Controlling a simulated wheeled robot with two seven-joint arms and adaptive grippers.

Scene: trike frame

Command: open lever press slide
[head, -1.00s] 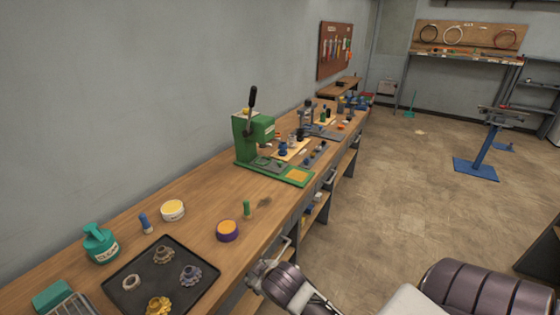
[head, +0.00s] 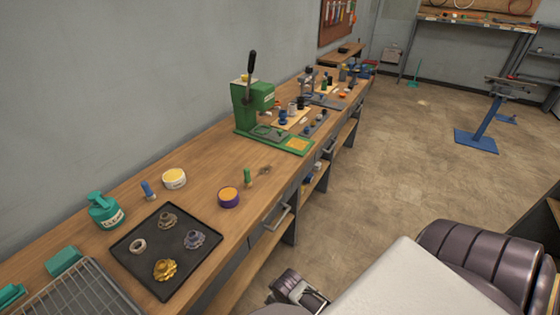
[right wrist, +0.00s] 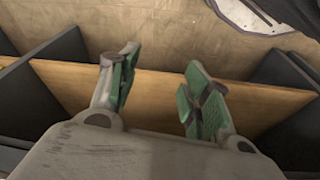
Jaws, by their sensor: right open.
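The green lever press (head: 252,108) stands upright on the workbench in the head view, with its black lever (head: 251,68) pointing up. Its flat green base (head: 272,135) reaches toward the bench's front edge, with a grey plate (head: 268,132) below the head and an orange pad (head: 298,145) at the front end. I cannot tell how far any slide on the press is out. My right gripper (right wrist: 160,78) is open and empty in the right wrist view, its green-padded fingers apart over a wooden board. The press is not seen there. My left gripper's fingers are not in view.
On the workbench (head: 125,205) lie a dark tray (head: 128,258) with several gears, a teal bottle (head: 105,211), round tins (head: 229,197) and a wire rack (head: 80,290). A drawer handle (head: 278,216) juts from the front. Open floor (head: 390,190) lies right of the bench.

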